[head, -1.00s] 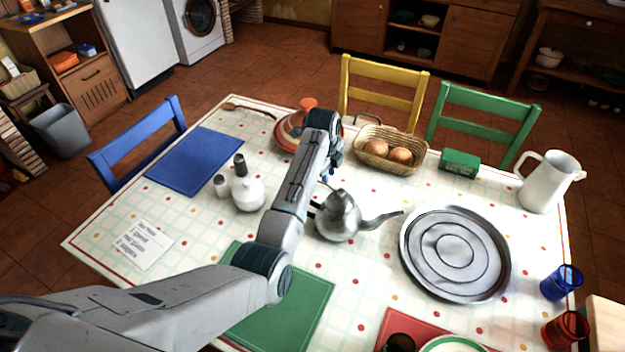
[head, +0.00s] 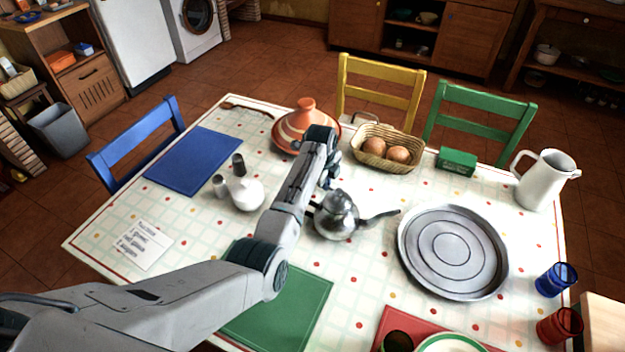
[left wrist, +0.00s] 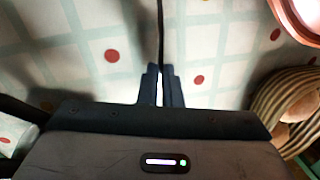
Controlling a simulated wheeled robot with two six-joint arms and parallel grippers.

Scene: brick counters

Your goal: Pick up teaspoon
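My left gripper (head: 328,182) is over the table between the tagine, the bread basket and the metal teapot; my own arm partly hides it in the head view. In the left wrist view its two dark fingers (left wrist: 161,88) are close together on a thin dark strip, which I take to be the teaspoon (left wrist: 161,32), seen edge-on. The strip runs from between the fingertips to the top edge of the picture. The teaspoon cannot be made out in the head view. My right gripper is not in view.
The teapot (head: 337,217) stands just beside the gripper. The orange tagine (head: 297,128) and bread basket (head: 385,163) are behind it. A wooden spoon (head: 247,108) lies at the far left edge.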

